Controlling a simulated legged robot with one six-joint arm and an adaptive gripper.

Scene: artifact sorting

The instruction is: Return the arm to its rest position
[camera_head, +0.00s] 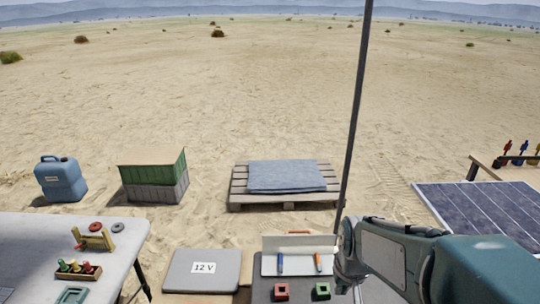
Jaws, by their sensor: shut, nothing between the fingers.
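My arm (400,250) reaches in from the lower right, its teal and grey links folded low. Its end bends downward at the right side of a grey work surface. My gripper (343,284) points down there, small and dark, shut with nothing held. A red square block (281,291) and a green square block (322,290) stand on the grey surface (262,291) left of the gripper. A white tray (298,266) behind them holds a blue marker (281,263) and an orange marker (318,262).
A dark pole (357,100) rises beside my arm. A solar panel (490,215) lies at right. A table (30,240) with small parts and a grey 12 V case (203,270) are at left. A pallet (240,199), crates (154,190) and blue jug (61,180) stand behind on open sand.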

